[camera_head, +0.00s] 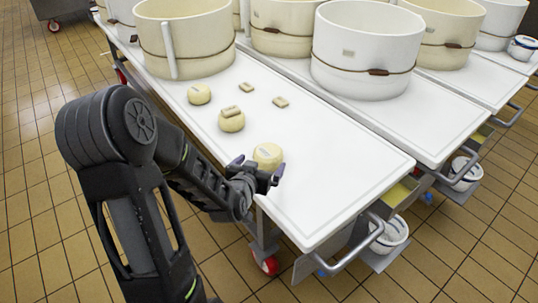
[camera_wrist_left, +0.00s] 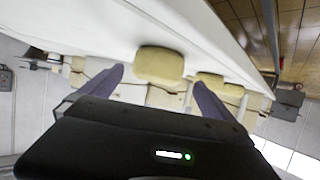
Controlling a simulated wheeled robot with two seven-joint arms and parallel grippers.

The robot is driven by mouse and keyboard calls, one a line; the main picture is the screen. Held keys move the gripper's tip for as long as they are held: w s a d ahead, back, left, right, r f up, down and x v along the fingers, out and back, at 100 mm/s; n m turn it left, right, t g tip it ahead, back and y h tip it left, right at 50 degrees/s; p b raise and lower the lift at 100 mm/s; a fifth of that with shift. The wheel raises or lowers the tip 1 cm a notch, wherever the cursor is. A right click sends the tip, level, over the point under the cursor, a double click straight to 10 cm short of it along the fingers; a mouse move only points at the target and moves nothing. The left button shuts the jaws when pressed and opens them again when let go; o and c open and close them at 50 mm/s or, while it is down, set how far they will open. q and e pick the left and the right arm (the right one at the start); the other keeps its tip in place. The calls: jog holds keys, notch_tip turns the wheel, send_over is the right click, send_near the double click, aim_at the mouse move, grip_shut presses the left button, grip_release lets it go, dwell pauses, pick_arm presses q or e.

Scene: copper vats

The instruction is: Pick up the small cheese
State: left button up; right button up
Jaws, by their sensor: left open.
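Three pale yellow round cheeses lie on the white table (camera_head: 345,165) in the head view. The nearest cheese (camera_head: 267,154) is by my left gripper (camera_head: 259,168); a middle cheese (camera_head: 232,123) and a far cheese (camera_head: 199,95) lie behind it. Which is the small one I cannot tell for sure. My left gripper is open, its fingers spread at the near side of the nearest cheese. In the left wrist view this cheese (camera_wrist_left: 158,66) shows ahead, between the two fingertips, with no clear grip on it. My right gripper is not in view.
Small flat pale pieces (camera_head: 280,102) lie beyond the cheeses, and one rests on the middle cheese. Large cream vats (camera_head: 185,40) and a white vat (camera_head: 364,50) stand at the back. The table's right part is clear. A metal handle (camera_head: 345,255) sticks out at its near end.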

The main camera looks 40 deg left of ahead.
aim_at(269, 156)
pick_arm(q)
jog(key=shift+x, duration=1.3)
jog(key=b+x, duration=0.1)
jog(key=x, duration=0.4)
jog(key=shift+w+d+f+b, duration=0.15)
jog(key=shift+b, duration=0.2)
jog(key=c, duration=1.8)
jog(key=shift+o, duration=0.2)
notch_tip(269, 156, up, 10)
jog(key=p, duration=0.3)
